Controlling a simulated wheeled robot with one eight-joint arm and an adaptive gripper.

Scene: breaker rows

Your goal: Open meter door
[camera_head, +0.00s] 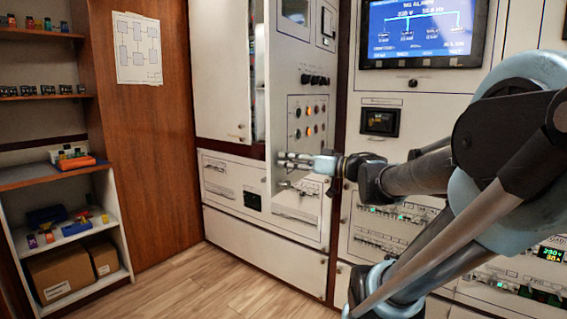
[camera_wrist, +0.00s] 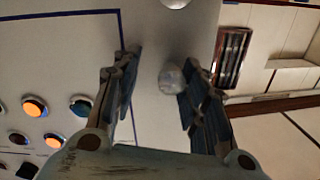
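My gripper (camera_head: 284,162) reaches left across the cabinet front in the head view, just below a white panel (camera_head: 309,145) with lit orange buttons. In the wrist view my gripper (camera_wrist: 160,62) is open, its two fingers apart. A round pale knob (camera_wrist: 171,78) shows between the fingers, closer to the right one; I cannot tell whether they touch. A second pale knob (camera_wrist: 175,3) is at the top edge. I cannot tell for sure which panel is the meter door. A tall white door (camera_head: 222,70) on the left cabinet stands beside a dark gap.
Orange buttons (camera_wrist: 35,106) lie left of the fingers in the wrist view, and a dark recessed window (camera_wrist: 232,55) lies right. A lit screen (camera_head: 424,30) is at upper right. Shelves (camera_head: 62,170) stand at left. The wooden floor (camera_head: 200,285) is clear.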

